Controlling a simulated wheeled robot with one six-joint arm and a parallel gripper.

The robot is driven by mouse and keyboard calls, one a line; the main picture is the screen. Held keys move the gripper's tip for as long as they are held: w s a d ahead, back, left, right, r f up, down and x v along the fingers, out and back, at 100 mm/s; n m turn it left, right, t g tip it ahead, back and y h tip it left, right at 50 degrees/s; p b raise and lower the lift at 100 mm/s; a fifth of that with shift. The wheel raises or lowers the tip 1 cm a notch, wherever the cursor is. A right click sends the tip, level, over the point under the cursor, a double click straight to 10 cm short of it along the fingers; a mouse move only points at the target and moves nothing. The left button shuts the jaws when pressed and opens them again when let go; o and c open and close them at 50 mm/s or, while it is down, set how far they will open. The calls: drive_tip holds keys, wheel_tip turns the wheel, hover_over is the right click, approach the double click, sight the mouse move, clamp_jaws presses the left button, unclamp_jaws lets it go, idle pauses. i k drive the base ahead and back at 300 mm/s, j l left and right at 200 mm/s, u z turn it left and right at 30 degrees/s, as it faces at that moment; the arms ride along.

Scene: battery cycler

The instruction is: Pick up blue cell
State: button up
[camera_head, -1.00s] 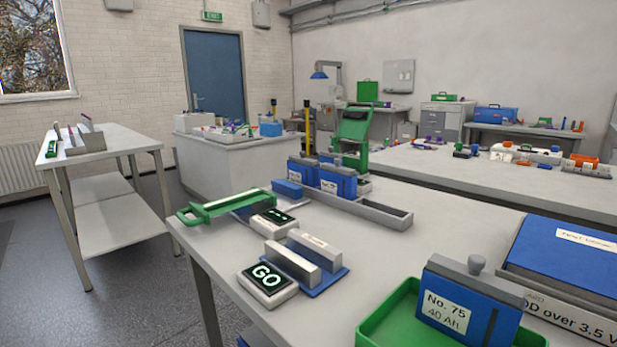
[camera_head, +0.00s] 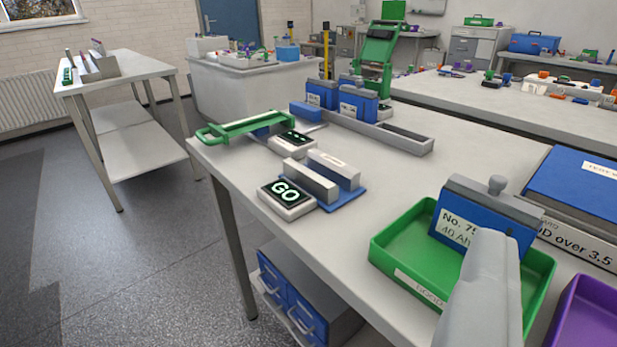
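A blue cell (camera_head: 482,222) with a grey top, a knob and a white label reading "No. 75 40 Ah" stands upright in a green tray (camera_head: 392,262) at the right. More blue cells (camera_head: 357,104) stand in a grey rack (camera_head: 408,142) at the back of the bench. A pale grey part of my gripper (camera_head: 486,285) rises from the bottom edge in front of the tray. It hides the tray's front right and the cell's lower right. Only this one part shows, so I cannot tell whether it is open, or whether it touches the cell.
A GO display (camera_head: 286,197) sits beside two grey bars on a blue base (camera_head: 345,196). A green-handled frame (camera_head: 243,126) lies at the bench's left end. The bench middle is clear.

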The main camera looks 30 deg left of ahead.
sight(326, 98)
drive_tip(key=i+j, duration=0.2)
drive_tip(key=j, duration=0.15)
drive_tip(key=i+j+z, duration=0.1)
drive_tip(key=j, duration=0.25)
drive_tip(key=i+j, duration=0.4)
drive_tip(key=j, duration=0.3)
drive_tip(key=i+j+z, duration=0.1)
drive_tip(key=j, duration=0.25)
drive_tip(key=i+j, duration=0.25)
drive_tip(key=j+z, duration=0.05)
drive_tip(key=j, duration=0.05)
